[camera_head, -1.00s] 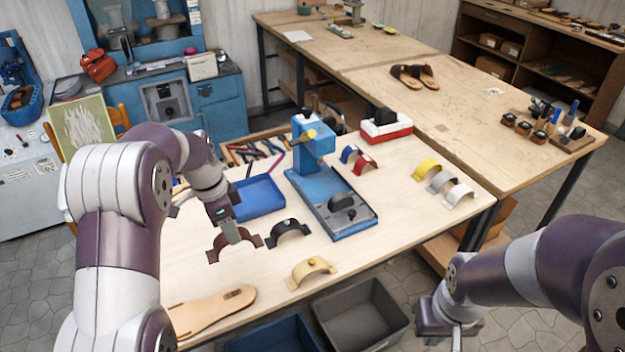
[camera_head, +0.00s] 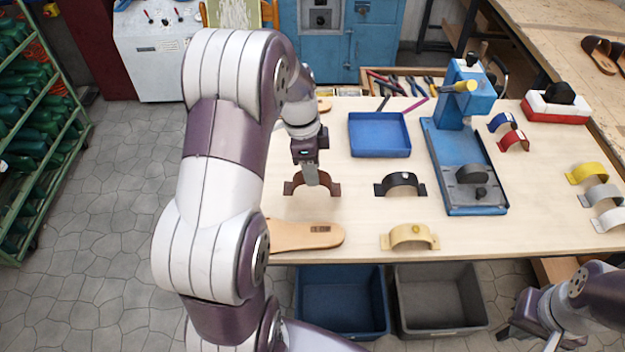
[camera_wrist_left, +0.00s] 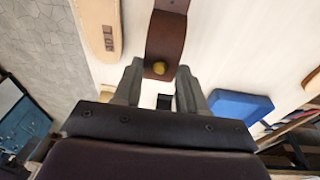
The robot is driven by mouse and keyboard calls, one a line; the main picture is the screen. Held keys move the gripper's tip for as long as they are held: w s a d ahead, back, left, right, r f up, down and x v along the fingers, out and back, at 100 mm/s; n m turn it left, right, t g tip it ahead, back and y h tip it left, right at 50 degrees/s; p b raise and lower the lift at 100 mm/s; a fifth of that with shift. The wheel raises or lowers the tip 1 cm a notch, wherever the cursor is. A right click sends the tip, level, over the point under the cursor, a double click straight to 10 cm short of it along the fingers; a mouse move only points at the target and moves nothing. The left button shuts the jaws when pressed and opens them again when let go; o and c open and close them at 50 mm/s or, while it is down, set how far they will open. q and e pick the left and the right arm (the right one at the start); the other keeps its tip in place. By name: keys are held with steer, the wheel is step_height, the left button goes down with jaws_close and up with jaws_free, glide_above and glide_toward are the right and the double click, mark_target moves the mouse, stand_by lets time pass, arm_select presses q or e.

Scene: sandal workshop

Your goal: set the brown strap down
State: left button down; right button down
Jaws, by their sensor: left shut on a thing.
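The brown strap (camera_head: 327,185) is an arched band at the left part of the wooden table, left of the black strap (camera_head: 400,181). My left gripper (camera_head: 311,182) points down and is shut on the brown strap near the top of its arch. In the left wrist view the strap (camera_wrist_left: 166,35) runs up from between the fingertips (camera_wrist_left: 158,77), with a round brass stud showing. Its ends look at or just above the tabletop; I cannot tell if they touch. My right gripper (camera_head: 522,318) is low at the right, its fingers unclear.
A tan sole (camera_head: 305,234) and a yellowish strap (camera_head: 409,238) lie along the front edge. A blue tray (camera_head: 379,135) and blue press (camera_head: 462,150) stand behind and right. Blue (camera_head: 343,301) and grey (camera_head: 441,298) bins sit below the edge.

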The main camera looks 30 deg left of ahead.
arm_select(q)
steer(key=f, duration=0.3)
steer(key=shift+s+f+p, duration=0.3)
steer(key=shift+p, duration=0.1)
steer(key=shift+w+f, duration=0.2)
steer(key=shift+w, duration=0.05)
steer(key=shift+s+f, duration=0.15)
steer(key=shift+s, duration=0.05)
steer(key=c, duration=0.9)
jaws_free()
steer(key=shift+o, duration=1.4)
steer(key=shift+w, duration=0.1)
